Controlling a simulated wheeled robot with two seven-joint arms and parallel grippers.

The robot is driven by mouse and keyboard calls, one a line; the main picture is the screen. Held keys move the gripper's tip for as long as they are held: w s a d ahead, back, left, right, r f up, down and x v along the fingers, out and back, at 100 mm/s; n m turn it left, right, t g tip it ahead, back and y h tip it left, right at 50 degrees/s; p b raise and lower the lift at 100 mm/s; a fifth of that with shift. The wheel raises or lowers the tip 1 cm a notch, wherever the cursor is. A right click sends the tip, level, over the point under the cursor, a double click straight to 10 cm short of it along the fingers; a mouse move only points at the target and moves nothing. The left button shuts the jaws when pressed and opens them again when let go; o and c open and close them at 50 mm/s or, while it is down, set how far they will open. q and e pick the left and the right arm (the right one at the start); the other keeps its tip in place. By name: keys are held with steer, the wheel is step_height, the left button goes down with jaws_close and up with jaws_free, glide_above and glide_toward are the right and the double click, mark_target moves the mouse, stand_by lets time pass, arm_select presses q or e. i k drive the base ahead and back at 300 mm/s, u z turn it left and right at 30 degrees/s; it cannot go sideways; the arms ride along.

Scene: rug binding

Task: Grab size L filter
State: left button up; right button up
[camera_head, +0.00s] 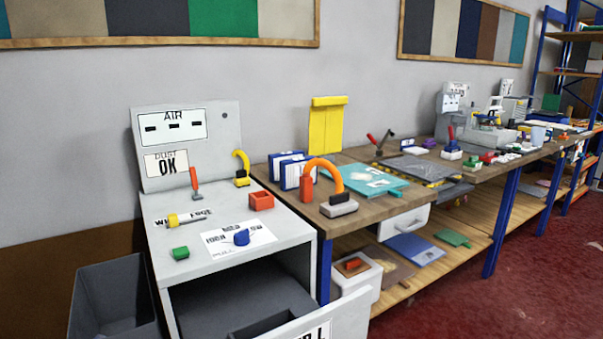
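Two upright blue-and-white box-shaped pieces, possibly filters, stand at the left end of the wooden bench; one is behind (285,158) and the other in front (297,174). No size letter can be read on either. An orange curved hose (328,169) stands just to the right of the front one, partly in front of it. Neither of my grippers is in view.
A grey cabinet (170,258) with AIR and DUST OK labels stands at left, its lower front open (240,305). Red floor (530,285) at right is clear.

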mark_target(290, 171)
steer(key=z, duration=1.6)
steer(key=i, duration=4.45)
steer(key=u, duration=4.7)
